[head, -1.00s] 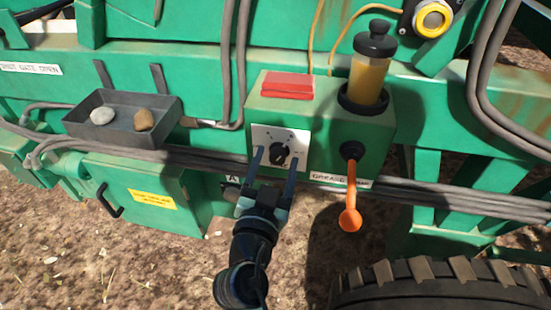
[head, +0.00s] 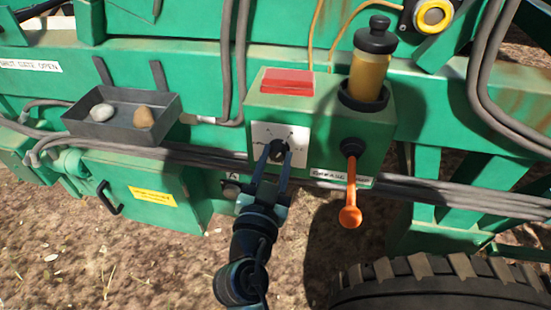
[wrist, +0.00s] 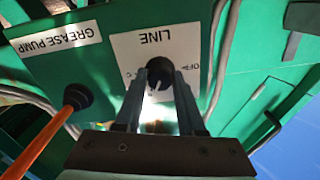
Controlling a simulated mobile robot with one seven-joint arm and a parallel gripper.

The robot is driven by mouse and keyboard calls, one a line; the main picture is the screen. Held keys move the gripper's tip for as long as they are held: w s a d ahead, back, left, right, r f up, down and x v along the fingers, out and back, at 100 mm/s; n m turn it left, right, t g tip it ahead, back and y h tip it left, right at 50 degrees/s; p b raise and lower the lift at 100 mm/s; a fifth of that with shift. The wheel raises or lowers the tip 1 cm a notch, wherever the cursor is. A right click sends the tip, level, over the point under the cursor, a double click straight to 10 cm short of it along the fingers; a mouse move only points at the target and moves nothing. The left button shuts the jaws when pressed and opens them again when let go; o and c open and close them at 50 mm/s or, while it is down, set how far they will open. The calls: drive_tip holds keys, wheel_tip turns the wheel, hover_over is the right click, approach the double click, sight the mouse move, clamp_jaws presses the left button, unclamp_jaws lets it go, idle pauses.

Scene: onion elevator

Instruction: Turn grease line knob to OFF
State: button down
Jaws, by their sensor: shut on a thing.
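The black grease line knob (head: 279,146) sits on a white dial plate (head: 262,131) on the front of the green box. In the wrist view, the picture is upside down; the knob (wrist: 159,68) shows below the word LINE on the plate (wrist: 190,37), with an OFF mark at the right. My gripper (head: 278,153) has its two fingers on either side of the knob and is shut on it. The gripper also shows in the wrist view (wrist: 161,80). The fingers partly hide the knob, and I cannot tell clearly which mark it points at.
The orange grease pump lever (head: 351,190) hangs to the right of the dial. A grease bottle (head: 368,75) and a red block (head: 288,82) are on top of the green box (head: 322,108). A tray (head: 168,108) with two stones is at the left. Cables run below the box.

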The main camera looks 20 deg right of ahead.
drive_tip(key=n+b, duration=0.1)
drive_tip(key=n, duration=0.4)
drive_tip(key=shift+n, duration=0.4)
drive_tip(key=n, duration=0.5)
drive_tip(key=shift+n+p, duration=0.3)
drive_tip(key=shift+p, duration=0.05)
drive_tip(key=n+p, duration=0.2)
drive_tip(key=n, duration=0.4)
drive_tip(key=n+p, duration=0.2)
drive_tip(key=n, duration=0.4)
drive_tip(key=shift+f, duration=0.1)
drive_tip(key=c, duration=0.5)
unclamp_jaws()
